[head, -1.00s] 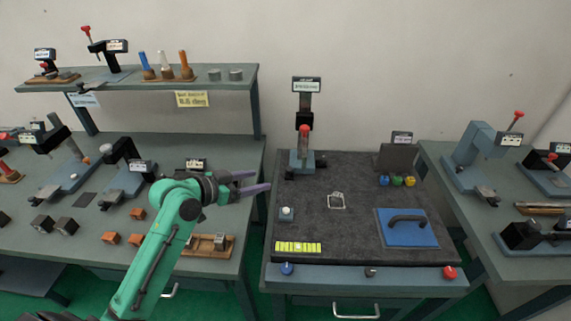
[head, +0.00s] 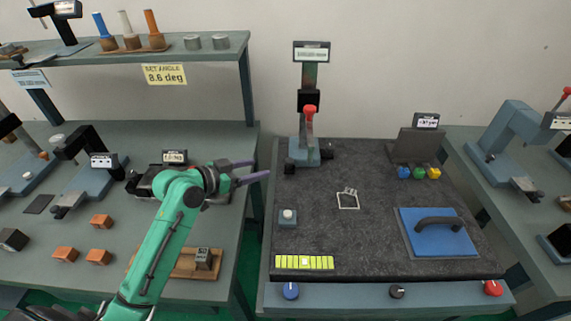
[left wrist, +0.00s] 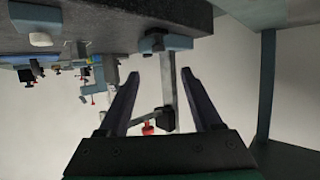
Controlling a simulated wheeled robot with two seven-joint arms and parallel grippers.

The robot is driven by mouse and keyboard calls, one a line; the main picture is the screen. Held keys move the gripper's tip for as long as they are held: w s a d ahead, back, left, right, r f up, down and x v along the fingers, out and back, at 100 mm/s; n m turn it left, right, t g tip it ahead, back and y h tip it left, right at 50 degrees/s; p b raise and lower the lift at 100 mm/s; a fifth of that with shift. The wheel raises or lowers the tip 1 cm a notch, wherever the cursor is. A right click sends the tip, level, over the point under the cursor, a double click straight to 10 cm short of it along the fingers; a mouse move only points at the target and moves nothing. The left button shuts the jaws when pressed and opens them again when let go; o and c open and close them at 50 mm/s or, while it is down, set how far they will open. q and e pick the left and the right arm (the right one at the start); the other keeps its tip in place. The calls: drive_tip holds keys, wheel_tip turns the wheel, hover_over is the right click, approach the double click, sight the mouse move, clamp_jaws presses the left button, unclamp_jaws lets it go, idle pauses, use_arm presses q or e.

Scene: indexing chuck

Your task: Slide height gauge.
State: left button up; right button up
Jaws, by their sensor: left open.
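The height gauge (head: 307,125) stands at the back left of the dark mat, with a grey base, an upright column, a black slider, a red knob (head: 310,110) and a display on top. My left gripper (head: 260,168), with purple fingers, is open and empty, to the left of the gauge and apart from it. In the left wrist view the scene is upside down. The gauge column (left wrist: 168,85) shows there between the open fingers (left wrist: 161,73), with the red knob (left wrist: 149,129) low in the picture. My right gripper is out of view.
A shelf (head: 215,58) stands at the left. The mat's middle is mostly clear.

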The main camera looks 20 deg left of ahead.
sight(288, 161)
use_arm(q)
drive_tip(key=p+x, duration=0.1)
drive_tip(key=x, duration=1.1)
drive_tip(key=shift+w+d+f+p, duration=0.1)
drive_tip(key=shift+w+d+p, duration=0.1)
drive_tip(key=shift+d+p, duration=0.15)
drive_tip(key=shift+a, duration=0.1)
drive_tip(key=shift+c, duration=0.3)
clamp_jaws()
